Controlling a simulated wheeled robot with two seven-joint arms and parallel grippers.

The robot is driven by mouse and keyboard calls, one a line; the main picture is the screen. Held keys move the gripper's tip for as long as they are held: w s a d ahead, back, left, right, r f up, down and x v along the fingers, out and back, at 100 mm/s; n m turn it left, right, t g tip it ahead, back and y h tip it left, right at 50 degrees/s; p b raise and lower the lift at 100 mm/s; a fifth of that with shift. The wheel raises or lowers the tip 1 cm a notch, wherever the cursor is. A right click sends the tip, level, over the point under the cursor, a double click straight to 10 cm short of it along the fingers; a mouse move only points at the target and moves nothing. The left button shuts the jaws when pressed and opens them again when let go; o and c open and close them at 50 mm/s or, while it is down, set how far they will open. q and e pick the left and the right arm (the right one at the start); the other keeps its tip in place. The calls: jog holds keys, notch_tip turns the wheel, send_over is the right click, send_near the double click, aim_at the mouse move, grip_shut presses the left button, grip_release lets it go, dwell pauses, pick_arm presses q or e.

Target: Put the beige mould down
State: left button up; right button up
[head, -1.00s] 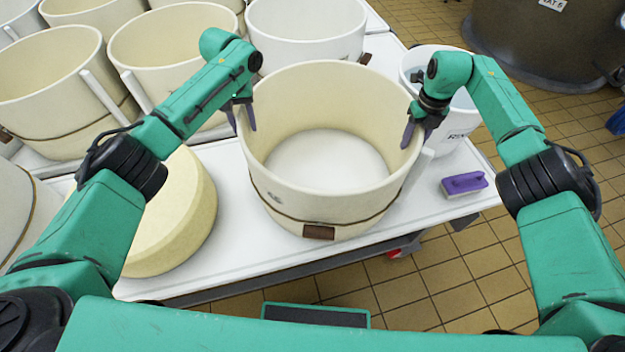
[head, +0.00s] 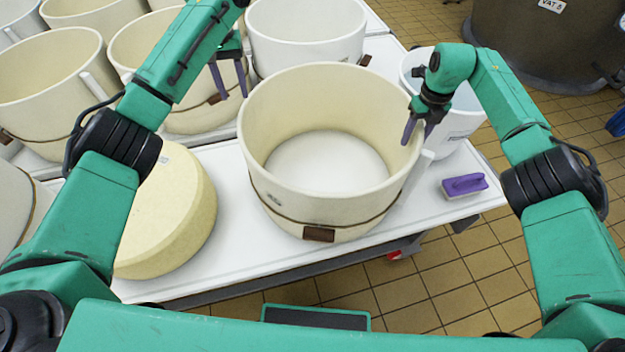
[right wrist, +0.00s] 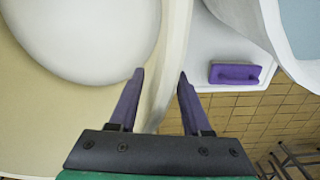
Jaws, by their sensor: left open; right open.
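The beige mould (head: 318,215), a large round tub with a brown band, stands upright on the white table (head: 225,255). My left gripper (head: 229,82) is open and empty, up and to the left of the mould's rim, apart from it. My right gripper (head: 418,132) is open at the right side of the mould's rim. In the right wrist view the fingers of my right gripper (right wrist: 160,85) stand apart on either side of the mould's wall (right wrist: 172,60). I cannot tell whether a finger touches the wall.
A pale cheese wheel (head: 175,215) leans at the left of the mould. A purple brush (head: 464,185) and a white bucket (head: 460,125) are to the right. Several other moulds (head: 50,85) crowd the back left. The table's front edge is close to the mould.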

notch_tip(320, 180, up, 10)
jog(key=shift+r, duration=0.15)
jog(key=shift+d, duration=0.15)
pick_arm(q)
jog(key=shift+r+p, duration=0.65)
notch_tip(320, 180, up, 5)
jog(key=p, duration=0.4)
jog(key=shift+f+p, duration=0.15)
jog(key=shift+p, duration=0.2)
pick_arm(e)
jog(key=r, duration=0.1)
jog(key=d+r, duration=0.1)
jog(key=r, duration=0.1)
jog(key=d+r, duration=0.1)
jog(key=shift+d+r, duration=0.1)
jog(key=shift+r, duration=0.15)
